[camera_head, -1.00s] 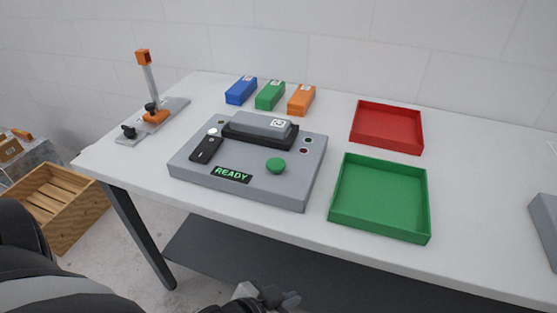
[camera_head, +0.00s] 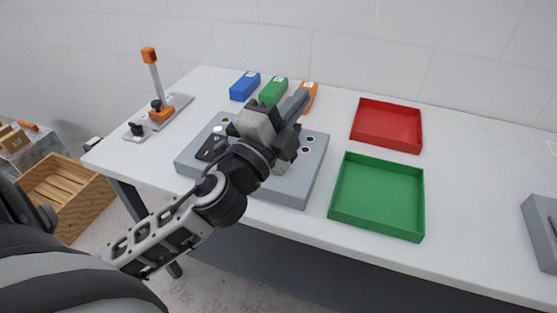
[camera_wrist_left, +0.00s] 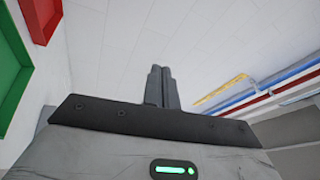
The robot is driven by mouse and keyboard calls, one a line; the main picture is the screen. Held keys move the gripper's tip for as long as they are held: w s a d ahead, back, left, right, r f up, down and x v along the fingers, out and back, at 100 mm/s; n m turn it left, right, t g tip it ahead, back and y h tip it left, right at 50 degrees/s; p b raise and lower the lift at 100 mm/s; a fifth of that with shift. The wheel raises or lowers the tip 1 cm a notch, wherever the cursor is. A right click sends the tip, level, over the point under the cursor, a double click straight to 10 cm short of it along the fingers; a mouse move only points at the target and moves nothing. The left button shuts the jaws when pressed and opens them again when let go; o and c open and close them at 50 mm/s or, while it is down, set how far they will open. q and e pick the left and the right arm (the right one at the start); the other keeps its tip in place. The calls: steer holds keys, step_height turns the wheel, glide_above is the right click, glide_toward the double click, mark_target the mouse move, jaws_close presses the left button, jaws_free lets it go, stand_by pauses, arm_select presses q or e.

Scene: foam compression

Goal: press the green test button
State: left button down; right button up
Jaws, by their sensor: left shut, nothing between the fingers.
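The grey tester (camera_head: 296,192) sits on the table, largely covered by my left arm and gripper in the head view. Its green button and its display are hidden behind them. My left gripper (camera_head: 299,98) is over the tester, its fingers reaching towards the orange block at the back. The fingers are shut and empty, and also show together in the left wrist view (camera_wrist_left: 162,72). How high they are above the tester is hard to tell. My right gripper is not in view.
Blue (camera_head: 244,86), green (camera_head: 273,90) and orange (camera_head: 310,92) blocks lie behind the tester. Red (camera_head: 386,126) and green (camera_head: 377,197) trays stand to its right. A lever fixture (camera_head: 158,110) stands at the left.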

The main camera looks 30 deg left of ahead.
arm_select(q)
steer(key=d+m+g+h, duration=0.5)
steer(key=m+h, duration=0.2)
steer(key=m, duration=0.6)
steer(key=d+m+g+h, duration=0.5)
steer(key=m+h, duration=0.1)
steer(key=m, duration=0.7)
steer(key=w+a+f+m+g+y, duration=0.1)
steer(key=w+a+f+m+y, duration=0.1)
steer(key=a+y, duration=0.4)
steer(key=w+a+f+m+g+y, duration=0.1)
steer(key=a+f+y, duration=0.4)
steer(key=a, duration=0.6)
steer(key=shift+w+m+y, duration=0.35)
steer(key=shift+m+y, duration=0.45)
steer(key=shift+m, duration=0.1)
steer(key=shift+f, duration=0.15)
